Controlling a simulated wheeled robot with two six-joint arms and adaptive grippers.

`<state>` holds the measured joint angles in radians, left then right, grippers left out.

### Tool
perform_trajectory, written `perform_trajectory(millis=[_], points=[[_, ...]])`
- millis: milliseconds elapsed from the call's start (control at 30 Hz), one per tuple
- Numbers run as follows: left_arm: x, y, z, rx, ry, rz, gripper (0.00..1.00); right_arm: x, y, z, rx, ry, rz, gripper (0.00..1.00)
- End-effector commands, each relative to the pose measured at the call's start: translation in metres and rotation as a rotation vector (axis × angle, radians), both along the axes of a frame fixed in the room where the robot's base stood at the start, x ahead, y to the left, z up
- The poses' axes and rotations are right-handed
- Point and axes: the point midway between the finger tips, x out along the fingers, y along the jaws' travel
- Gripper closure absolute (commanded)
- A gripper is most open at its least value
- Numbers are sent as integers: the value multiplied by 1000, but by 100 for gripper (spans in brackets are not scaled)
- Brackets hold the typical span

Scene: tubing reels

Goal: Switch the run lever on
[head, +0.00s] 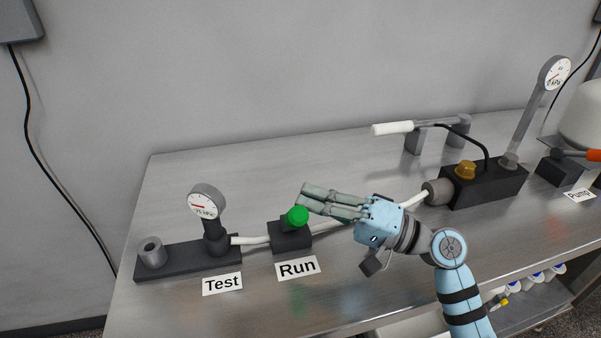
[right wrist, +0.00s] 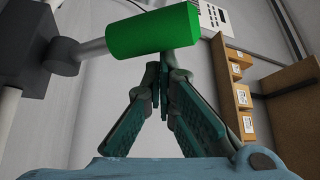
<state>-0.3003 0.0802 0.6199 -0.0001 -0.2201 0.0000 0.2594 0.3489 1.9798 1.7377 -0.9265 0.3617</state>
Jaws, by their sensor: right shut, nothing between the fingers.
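The run lever is a green cylindrical grip (head: 297,216) on a dark box (head: 291,238) behind the "Run" label (head: 297,268). In the right wrist view the green grip (right wrist: 152,31) sits on a grey rod that comes from a dark pivot at the left. My right gripper (head: 305,197) is shut and empty, with its fingertips close beside the green grip. In the right wrist view the shut fingers (right wrist: 165,65) lie just beyond or under the grip; I cannot tell whether they touch it. My left gripper is not in view.
A dark test block (head: 188,261) with a round gauge (head: 206,202) stands left of the run box, joined by white tubing. A black box (head: 489,183) with an amber knob and a gauge stands right. A white-handled bar (head: 393,128) is behind.

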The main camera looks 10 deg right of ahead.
Motion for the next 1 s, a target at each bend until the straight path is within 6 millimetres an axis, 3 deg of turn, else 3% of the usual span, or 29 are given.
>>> perform_trajectory(millis=[467,667,767,800,1000], points=[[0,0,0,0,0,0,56,0,0,0,0,1,1,100],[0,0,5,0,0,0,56,11,-7,15,0,0,-4,100],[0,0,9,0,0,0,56,22,-14,28,-1,-2,-10,100],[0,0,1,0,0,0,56,16,-24,16,-7,4,-11,100],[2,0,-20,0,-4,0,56,-3,-65,-4,-6,5,-8,100]])
